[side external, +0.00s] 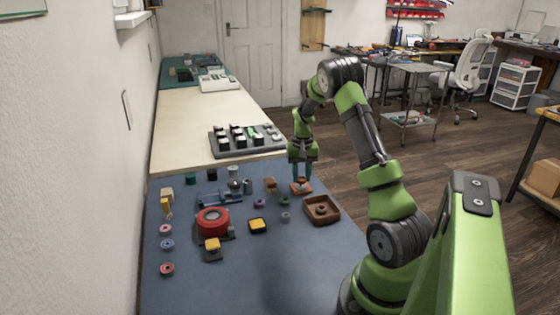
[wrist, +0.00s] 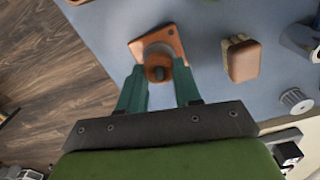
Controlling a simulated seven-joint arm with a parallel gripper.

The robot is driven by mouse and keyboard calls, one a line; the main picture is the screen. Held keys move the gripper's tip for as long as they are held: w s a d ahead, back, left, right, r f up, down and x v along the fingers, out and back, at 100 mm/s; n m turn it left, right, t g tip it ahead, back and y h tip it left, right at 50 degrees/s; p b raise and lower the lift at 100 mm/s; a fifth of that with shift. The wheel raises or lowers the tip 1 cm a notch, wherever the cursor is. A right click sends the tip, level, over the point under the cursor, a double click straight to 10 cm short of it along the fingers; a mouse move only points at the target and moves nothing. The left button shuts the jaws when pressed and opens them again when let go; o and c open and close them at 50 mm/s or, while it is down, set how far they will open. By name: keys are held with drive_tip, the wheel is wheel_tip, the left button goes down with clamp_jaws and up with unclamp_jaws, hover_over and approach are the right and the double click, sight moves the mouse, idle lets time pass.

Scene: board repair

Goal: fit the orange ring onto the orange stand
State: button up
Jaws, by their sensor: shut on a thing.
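The orange stand (side external: 305,188) is a small flat plate on the blue mat, below my gripper (side external: 302,178). In the wrist view the stand's plate (wrist: 175,38) shows just beyond the fingertips. My gripper (wrist: 158,76) is shut on the orange ring (wrist: 153,73), which sits between the two teal fingers.
A brown square tray (side external: 322,222) stands close in front of the stand. A brown-topped block (wrist: 243,61) lies right of it in the wrist view. A red round device (side external: 212,221), a yellow block (side external: 258,226) and several small rings share the mat. A dark rack (side external: 240,150) lies behind.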

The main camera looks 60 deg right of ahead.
drive_tip(key=shift+f, duration=0.6)
drive_tip(key=o, duration=0.7)
drive_tip(key=shift+r, duration=5.5)
